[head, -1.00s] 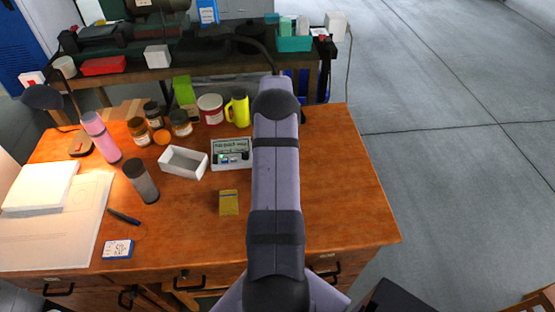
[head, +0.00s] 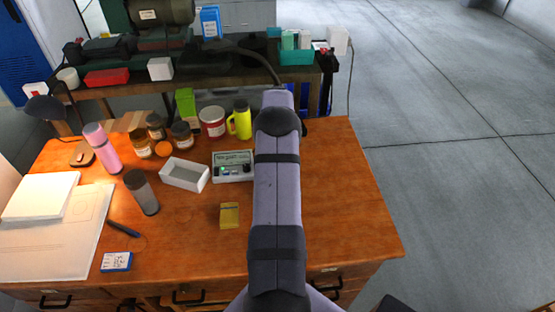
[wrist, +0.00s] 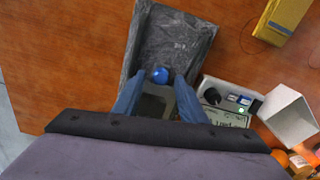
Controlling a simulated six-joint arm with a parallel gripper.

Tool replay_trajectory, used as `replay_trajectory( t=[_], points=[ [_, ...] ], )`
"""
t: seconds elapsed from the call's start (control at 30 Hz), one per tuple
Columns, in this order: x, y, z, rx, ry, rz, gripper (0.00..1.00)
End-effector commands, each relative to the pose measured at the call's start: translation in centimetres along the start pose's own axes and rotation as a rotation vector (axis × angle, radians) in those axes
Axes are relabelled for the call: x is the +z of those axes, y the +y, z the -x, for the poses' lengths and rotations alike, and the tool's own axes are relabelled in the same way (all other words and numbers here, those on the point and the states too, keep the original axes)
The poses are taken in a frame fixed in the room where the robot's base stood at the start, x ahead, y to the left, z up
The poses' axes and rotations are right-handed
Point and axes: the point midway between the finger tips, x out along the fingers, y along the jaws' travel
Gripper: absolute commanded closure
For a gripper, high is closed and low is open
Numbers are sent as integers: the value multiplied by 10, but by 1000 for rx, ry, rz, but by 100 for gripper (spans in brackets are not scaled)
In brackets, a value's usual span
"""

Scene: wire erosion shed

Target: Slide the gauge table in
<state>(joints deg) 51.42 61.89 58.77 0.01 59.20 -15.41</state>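In the wrist view a dark grey, rough-surfaced slide with raised side edges, which I take for the gauge table (wrist: 176,38), lies on the wooden desk. A round blue knob (wrist: 160,75) sits at its end nearer my wrist. My gripper (wrist: 160,78) has its two blue fingers spread, one on each side of the knob in the picture, with a gap on both sides. I cannot tell how far above the knob they are. A grey part (wrist: 153,106) shows between the fingers. In the head view my arm hides the slide and my gripper.
A small panel device (head: 233,167) stands close beside the slide, with an open white box (head: 186,174) beyond it. A yellow block (head: 229,215) lies nearby. Jars and a yellow mug (head: 240,120) line the desk's back. The desk's right part (head: 350,200) is bare.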

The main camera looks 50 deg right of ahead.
Motion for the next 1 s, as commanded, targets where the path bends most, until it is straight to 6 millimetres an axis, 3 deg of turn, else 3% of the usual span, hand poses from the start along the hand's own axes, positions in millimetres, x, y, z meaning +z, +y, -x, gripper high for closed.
replay_trajectory(
  t=[0.53,1.0],
  points=[
    [-1,0,62,1,5,0,62],
    [-1,0,72,1,3,0,62]
  ],
)
